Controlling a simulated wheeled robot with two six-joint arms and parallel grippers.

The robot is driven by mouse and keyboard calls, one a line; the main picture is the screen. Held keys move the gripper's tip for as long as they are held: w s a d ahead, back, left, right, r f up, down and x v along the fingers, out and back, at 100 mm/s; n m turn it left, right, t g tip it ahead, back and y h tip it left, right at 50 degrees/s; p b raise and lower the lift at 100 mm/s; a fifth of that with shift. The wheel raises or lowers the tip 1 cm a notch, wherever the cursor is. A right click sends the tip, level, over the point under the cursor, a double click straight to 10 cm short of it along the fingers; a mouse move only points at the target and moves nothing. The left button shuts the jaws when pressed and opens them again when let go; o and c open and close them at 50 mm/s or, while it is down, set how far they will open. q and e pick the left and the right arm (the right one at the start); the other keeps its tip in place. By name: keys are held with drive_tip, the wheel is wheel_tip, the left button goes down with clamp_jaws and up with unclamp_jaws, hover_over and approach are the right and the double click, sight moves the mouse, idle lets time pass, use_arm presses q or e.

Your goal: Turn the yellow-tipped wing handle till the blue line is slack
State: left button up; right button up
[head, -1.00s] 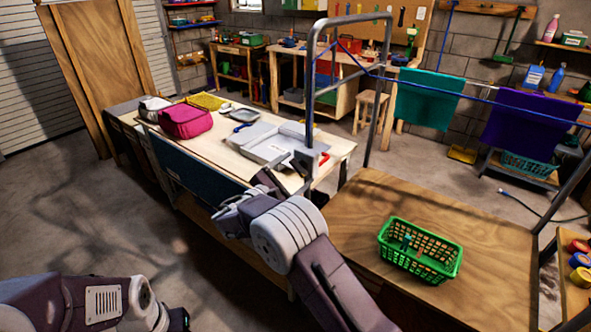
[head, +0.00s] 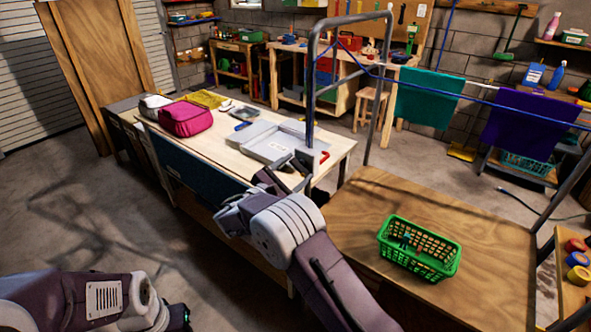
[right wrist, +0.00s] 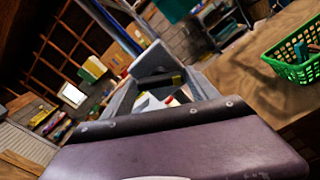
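The blue line (head: 480,98) runs from the grey metal frame (head: 313,75) to the right, with a teal cloth and a purple cloth hanging along it. A blue strand also runs down the frame's near post to a grey block (head: 304,158). That block shows ahead of my right gripper in the right wrist view (right wrist: 152,58). My right gripper (head: 285,177) is close to the block, its fingers apart. A small yellow patch (right wrist: 177,78) shows between them, perhaps the handle's tip; the rest of the handle is hidden. My left gripper (head: 180,317) is low at the left, mostly hidden.
A long table (head: 335,151) behind my right gripper holds a grey tray (head: 262,160), a magenta bag (head: 186,119) and small items. A green basket (head: 420,262) stands on the wooden top (head: 480,240) at the right. The floor at the left is clear.

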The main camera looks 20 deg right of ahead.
drive_tip(key=shift+o, duration=0.5)
drive_tip(key=b+v, duration=0.1)
drive_tip(key=v, duration=0.8)
